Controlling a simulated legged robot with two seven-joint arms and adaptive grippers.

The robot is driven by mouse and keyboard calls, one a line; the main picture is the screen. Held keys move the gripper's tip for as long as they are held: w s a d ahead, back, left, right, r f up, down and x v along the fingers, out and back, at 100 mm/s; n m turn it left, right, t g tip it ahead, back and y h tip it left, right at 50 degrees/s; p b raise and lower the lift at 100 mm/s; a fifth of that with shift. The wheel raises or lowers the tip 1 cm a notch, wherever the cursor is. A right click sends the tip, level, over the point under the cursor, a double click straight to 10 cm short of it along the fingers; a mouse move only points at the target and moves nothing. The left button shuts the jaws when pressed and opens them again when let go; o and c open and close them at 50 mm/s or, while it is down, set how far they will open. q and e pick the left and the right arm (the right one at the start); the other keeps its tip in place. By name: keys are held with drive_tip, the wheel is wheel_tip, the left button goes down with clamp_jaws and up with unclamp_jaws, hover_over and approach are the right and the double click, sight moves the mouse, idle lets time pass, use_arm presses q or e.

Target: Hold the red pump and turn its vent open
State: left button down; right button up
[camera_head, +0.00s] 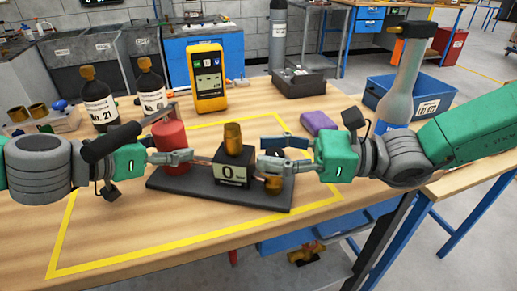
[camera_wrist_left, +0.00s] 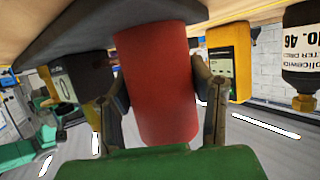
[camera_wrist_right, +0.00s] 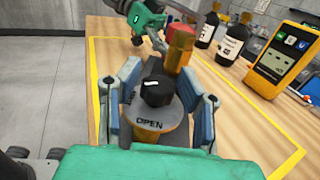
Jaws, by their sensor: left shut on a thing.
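The red pump (camera_head: 170,134) is an upright red cylinder with a black handle, at the left end of a dark base plate (camera_head: 255,199). My left gripper (camera_head: 171,157) is shut on its body; the left wrist view shows a finger on each side of the red cylinder (camera_wrist_left: 158,80). The vent is a brass knob (camera_head: 273,185) at the plate's right end. In the right wrist view the vent (camera_wrist_right: 152,126) has a black top and a label reading "OPEN". My right gripper (camera_wrist_right: 160,110) is open, with its fingers around the vent; contact is unclear.
A black gauge box (camera_head: 232,171) reading 0, with a brass cylinder (camera_head: 233,138) above it, stands between the grippers. Behind are dark bottles (camera_head: 99,105), a yellow meter (camera_head: 207,78), a purple block (camera_head: 318,123) and a blue bin (camera_head: 437,100). The table's front is clear.

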drive_tip(key=shift+w+a, duration=0.15)
drive_tip(key=shift+a, duration=0.85)
clamp_jaws()
drive_tip(key=shift+n+g, duration=0.4)
drive_tip(key=shift+g, duration=0.3)
drive_tip(key=shift+n+g, duration=0.6)
drive_tip(key=shift+g, duration=0.3)
drive_tip(key=shift+s+d+n+g+h, duration=0.1)
drive_tip(key=shift+s+n+g+h, duration=0.15)
drive_tip(key=shift+n+g, duration=0.7)
drive_tip(key=shift+s+n+g+h, duration=0.2)
drive_tip(key=shift+n+g, duration=0.3)
drive_tip(key=shift+g, duration=0.8)
drive_tip(key=shift+s+d+n+g+h, duration=0.1)
drive_tip(key=shift+s+n+g+h, duration=0.15)
drive_tip(key=shift+n+g, duration=0.7)
drive_tip(key=shift+g, duration=0.3)
